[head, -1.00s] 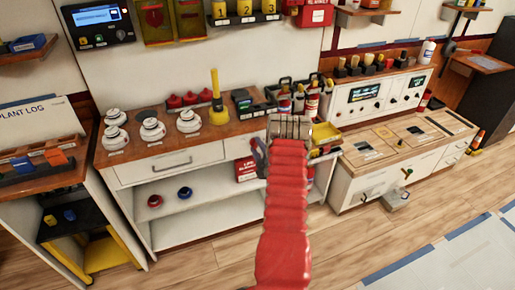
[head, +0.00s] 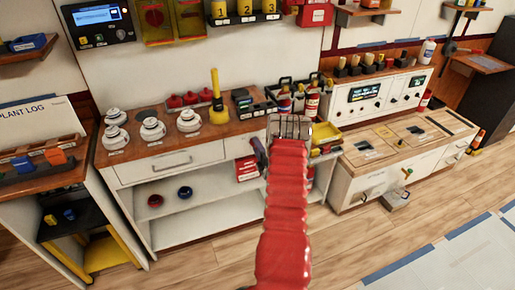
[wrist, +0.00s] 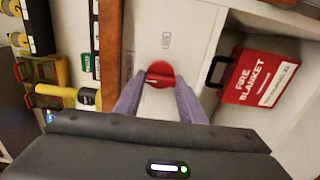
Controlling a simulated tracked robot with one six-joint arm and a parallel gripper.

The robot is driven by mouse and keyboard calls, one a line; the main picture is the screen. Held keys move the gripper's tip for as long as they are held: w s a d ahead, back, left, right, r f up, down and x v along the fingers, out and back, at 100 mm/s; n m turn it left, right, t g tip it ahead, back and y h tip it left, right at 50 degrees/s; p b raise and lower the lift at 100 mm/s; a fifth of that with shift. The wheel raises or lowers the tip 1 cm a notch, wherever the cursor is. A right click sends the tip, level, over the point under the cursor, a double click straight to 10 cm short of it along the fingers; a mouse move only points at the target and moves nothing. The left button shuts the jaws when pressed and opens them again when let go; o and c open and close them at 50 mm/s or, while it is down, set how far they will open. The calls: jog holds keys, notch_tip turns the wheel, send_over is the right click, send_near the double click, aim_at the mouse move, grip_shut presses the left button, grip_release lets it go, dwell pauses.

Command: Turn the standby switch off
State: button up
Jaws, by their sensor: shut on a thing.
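A red rotary knob (wrist: 160,74) with a raised grip bar sits on a white front panel in the wrist view. A small label (wrist: 166,40) stands beside it, too blurred to read surely. My gripper (wrist: 158,80) has its two grey-purple fingers on either side of the knob, shut on it. The bar lies roughly across the picture, from finger to finger. In the head view my gripper (head: 260,152) shows only as a finger beside the red arm sleeve. The arm hides the knob there.
A red fire blanket box (wrist: 252,77) lies in the open shelf close to the right of the knob. The floor in front is clear.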

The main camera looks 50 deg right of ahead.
jog(key=shift+a+f, duration=0.15)
jog(key=shift+f, duration=0.1)
jog(key=o, duration=1)
jog(key=shift+r, duration=0.15)
jog(key=shift+o, duration=0.2)
jog(key=v, duration=1.3)
jog(key=shift+s, duration=0.35)
jog(key=shift+a, duration=0.1)
